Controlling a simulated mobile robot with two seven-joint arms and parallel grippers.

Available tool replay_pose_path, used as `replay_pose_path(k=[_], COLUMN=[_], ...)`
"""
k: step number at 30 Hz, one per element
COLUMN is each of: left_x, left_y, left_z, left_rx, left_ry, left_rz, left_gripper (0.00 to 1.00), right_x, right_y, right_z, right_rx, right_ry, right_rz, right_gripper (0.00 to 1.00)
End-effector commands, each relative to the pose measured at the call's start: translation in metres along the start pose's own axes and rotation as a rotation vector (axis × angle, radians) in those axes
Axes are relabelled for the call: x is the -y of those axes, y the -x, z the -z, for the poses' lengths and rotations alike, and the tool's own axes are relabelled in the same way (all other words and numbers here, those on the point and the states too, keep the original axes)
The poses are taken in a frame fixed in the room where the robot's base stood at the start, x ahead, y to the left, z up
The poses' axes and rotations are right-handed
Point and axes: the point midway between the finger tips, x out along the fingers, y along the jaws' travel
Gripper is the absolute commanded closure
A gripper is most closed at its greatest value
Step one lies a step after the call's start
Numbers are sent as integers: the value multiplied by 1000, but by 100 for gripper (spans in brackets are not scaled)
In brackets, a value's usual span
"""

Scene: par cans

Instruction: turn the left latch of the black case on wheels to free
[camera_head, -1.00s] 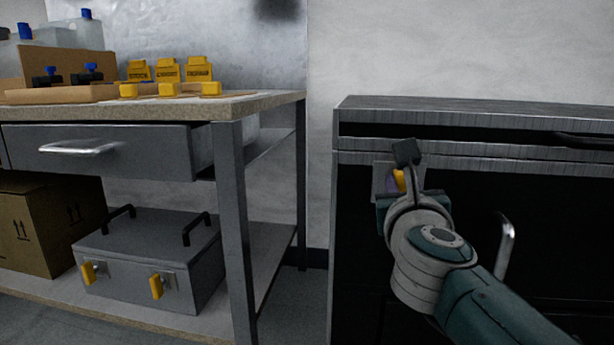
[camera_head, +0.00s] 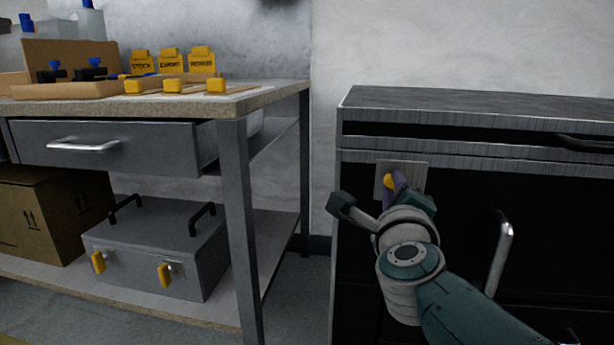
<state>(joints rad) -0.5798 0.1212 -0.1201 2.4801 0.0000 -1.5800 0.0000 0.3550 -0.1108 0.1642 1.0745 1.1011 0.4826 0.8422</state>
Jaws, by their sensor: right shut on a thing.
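The black case on wheels (camera_head: 365,260) stands at the right, with grey metal edges; its wheels are out of view. Its left latch (camera_head: 389,181), a yellow piece, sits on a grey square plate near the front's upper left, with a purple part beside it. My right gripper (camera_head: 404,203) is at the latch and shut on it, covering its lower part. The gripper's dark side block points to the left. How far the latch is turned is partly hidden by the gripper. My left gripper is not in view.
A silver handle (camera_head: 501,252) stands out from the case's front right of my arm. At left, a workbench (camera_head: 180,107) holds a cardboard tray and yellow tags. A grey toolbox (camera_head: 150,245) with yellow latches is on its lower shelf, beside a cardboard box (camera_head: 40,220).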

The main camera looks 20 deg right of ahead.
Motion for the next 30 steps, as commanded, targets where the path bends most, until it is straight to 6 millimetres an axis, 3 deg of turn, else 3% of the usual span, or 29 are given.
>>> replay_pose_path(k=[15, 30], left_x=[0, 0], left_y=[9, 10], left_z=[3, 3], left_rx=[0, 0], left_ry=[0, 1], left_rz=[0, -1], left_gripper=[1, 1], right_x=[-6, -8], right_y=[0, 0], right_z=[1, 2], right_rx=[-1, -1], right_ry=[398, 515], right_rz=[0, 1], right_gripper=[100, 100])
